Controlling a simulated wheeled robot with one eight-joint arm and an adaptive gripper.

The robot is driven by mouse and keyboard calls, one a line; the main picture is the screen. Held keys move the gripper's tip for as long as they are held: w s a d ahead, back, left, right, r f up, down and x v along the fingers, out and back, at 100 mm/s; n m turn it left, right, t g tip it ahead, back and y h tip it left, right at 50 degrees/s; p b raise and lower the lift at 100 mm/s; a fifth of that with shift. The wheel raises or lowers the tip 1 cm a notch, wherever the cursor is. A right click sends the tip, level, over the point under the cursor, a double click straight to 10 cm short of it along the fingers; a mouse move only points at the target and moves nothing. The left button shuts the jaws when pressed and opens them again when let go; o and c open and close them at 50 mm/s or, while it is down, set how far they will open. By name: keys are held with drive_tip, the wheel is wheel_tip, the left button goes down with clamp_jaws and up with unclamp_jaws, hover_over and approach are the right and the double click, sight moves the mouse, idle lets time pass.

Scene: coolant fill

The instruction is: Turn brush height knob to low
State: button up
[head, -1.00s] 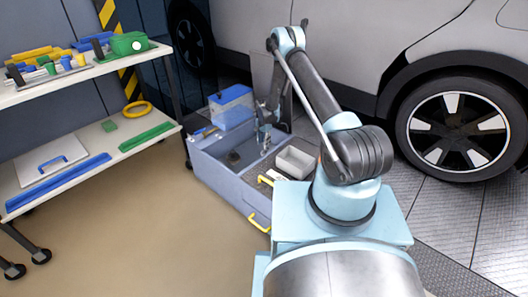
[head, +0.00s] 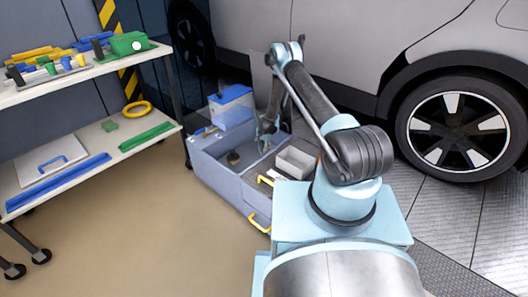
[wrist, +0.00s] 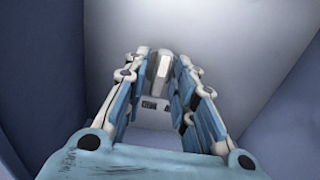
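In the wrist view, a pale grey upright bar-like part (wrist: 160,66), perhaps the brush height knob, shows between the fingertips of my gripper (wrist: 161,72). The fingers stand close on both sides of it; I cannot tell whether they touch it. Small dark markings (wrist: 154,105) show on the pale surface just below it. In the head view, my gripper (head: 268,141) reaches down into the open blue-grey machine body (head: 222,180). The knob cannot be made out there, and its setting cannot be read.
The machine holds a blue tank (head: 232,105), a dark round part (head: 233,158) and a pale open box (head: 295,161). Yellow handles (head: 259,224) are on its near side. A car (head: 350,50) stands close behind. A loaded shelf cart (head: 75,160) is at left, with clear floor between.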

clamp_jaws()
drive_tip(key=shift+n, duration=0.4)
drive_tip(key=n, duration=1.3)
drive_tip(key=shift+n, duration=2)
